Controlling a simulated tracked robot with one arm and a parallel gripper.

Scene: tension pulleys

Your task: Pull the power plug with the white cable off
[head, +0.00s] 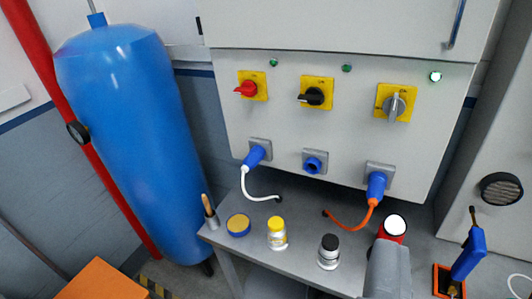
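The power plug with the white cable (255,156) is blue. It sits in the left socket on the underside of the grey control cabinet's front. Its white cable (247,190) hangs down, curves right and ends in a dark hole in the bench.
The middle socket (313,163) has no cable. A blue plug with an orange cable (376,186) is in the right socket. Jars (277,234) (329,252), a round tin (238,225) and a brush holder (210,212) stand on the bench (300,205). A blue tank (130,130) stands left.

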